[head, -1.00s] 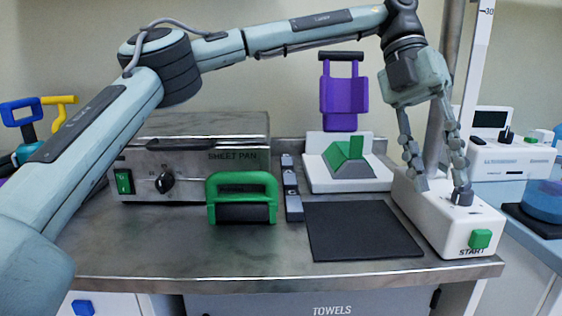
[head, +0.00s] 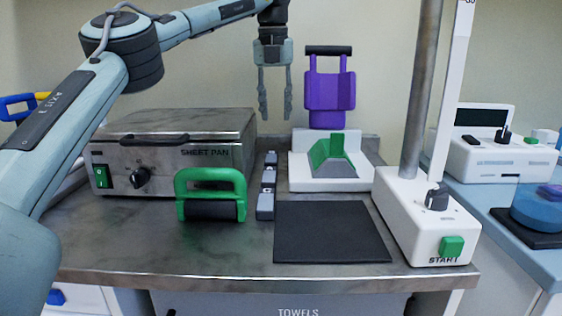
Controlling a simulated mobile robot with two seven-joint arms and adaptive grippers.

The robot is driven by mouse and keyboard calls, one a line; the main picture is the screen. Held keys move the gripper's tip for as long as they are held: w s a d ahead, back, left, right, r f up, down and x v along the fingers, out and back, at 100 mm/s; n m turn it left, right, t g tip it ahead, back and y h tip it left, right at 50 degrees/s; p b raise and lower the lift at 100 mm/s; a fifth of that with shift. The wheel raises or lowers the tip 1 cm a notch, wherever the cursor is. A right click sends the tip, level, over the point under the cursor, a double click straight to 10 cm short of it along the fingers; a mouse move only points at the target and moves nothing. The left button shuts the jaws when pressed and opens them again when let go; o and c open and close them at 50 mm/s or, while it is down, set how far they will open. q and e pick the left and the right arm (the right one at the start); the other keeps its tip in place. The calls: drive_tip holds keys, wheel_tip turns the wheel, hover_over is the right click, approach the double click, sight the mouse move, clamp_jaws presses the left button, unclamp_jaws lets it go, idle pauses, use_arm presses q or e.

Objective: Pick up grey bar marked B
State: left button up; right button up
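Several small grey bars (head: 266,205) lie in a line on the metal table, between the green-handled block and the black mat. My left gripper (head: 275,112) points straight down in the air, above and seemingly behind the line of bars. Its two fingers are apart with nothing between them. My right gripper is not in view.
Left of the bars stand the green-handled block (head: 211,208) and the sheet pan box (head: 170,155). Right are the black mat (head: 332,232), a white base with a green wedge (head: 332,152), a purple holder (head: 330,92) and the START box (head: 425,222) with its pole.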

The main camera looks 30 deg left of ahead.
use_arm(q)
drive_tip(key=a, duration=0.2)
hover_over(272, 156)
drive_tip(key=s, duration=0.2)
drive_tip(key=shift+n, duration=0.3)
drive_tip(key=f, duration=0.6)
drive_tip(key=shift+w+d+b, duration=0.15)
drive_tip(key=shift+w+b, duration=0.1)
drive_tip(key=shift+b, duration=0.1)
drive_tip(key=shift+w+f, duration=0.1)
drive_tip(key=shift+f, duration=0.45)
drive_tip(key=f, duration=0.4)
drive_tip(key=shift+w+f, duration=0.35)
drive_tip(key=shift+w, duration=0.05)
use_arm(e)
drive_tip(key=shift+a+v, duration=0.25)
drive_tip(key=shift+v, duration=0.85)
use_arm(q)
clamp_jaws()
drive_tip(key=shift+r, duration=0.1)
